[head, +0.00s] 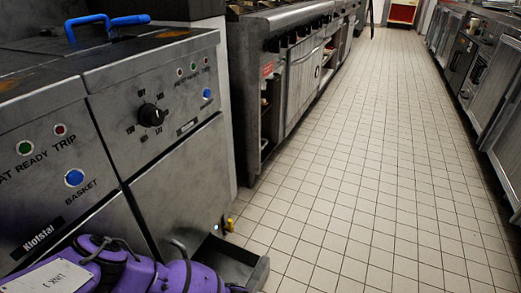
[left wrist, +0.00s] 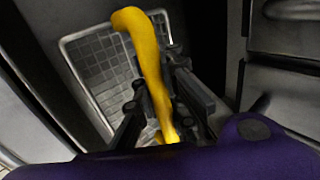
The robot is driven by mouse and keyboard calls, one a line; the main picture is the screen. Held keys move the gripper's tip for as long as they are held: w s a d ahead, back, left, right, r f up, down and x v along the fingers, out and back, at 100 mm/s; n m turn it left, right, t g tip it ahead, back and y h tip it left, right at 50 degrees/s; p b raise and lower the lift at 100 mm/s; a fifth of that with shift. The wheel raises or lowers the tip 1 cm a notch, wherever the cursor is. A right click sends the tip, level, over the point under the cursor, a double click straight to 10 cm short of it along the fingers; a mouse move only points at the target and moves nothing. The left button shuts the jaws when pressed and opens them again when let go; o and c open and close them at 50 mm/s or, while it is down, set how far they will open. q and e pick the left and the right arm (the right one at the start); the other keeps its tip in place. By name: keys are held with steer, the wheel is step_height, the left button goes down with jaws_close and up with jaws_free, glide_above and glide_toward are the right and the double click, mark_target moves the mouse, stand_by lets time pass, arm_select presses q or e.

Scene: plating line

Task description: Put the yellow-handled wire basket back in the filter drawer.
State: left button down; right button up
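The yellow handle (left wrist: 150,72) of the wire basket runs between the two fingers of my left gripper (left wrist: 160,88) in the left wrist view. The fingers appear closed against it on both sides. The wire basket (left wrist: 82,45), a pale metal grid, lies beyond the fingers; its lower part is hidden. In the head view a dark metal drawer (head: 262,275) stands pulled out low at the fryer's front, beside my purple left arm. The basket and left fingers are hidden there. I cannot tell whether the basket touches the drawer floor. My right gripper is not in view.
The fryer (head: 180,175) with knobs and buttons stands close on the left, with a blue handle (head: 105,24) on top. The tiled floor (head: 350,170) is clear, with a cooking range (head: 300,80) along the left.

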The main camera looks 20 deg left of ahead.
arm_select(q)
steer(key=shift+f, duration=0.45)
step_height(320, 180, down, 2)
steer(key=shift+f+b, duration=0.25)
steer(key=shift+b, duration=0.8)
steer(key=shift+f, duration=0.2)
steer(key=shift+r, duration=0.15)
steer(key=shift+f, duration=0.2)
steer(key=c, duration=1.9)
jaws_free()
steer(key=shift+o, duration=0.4)
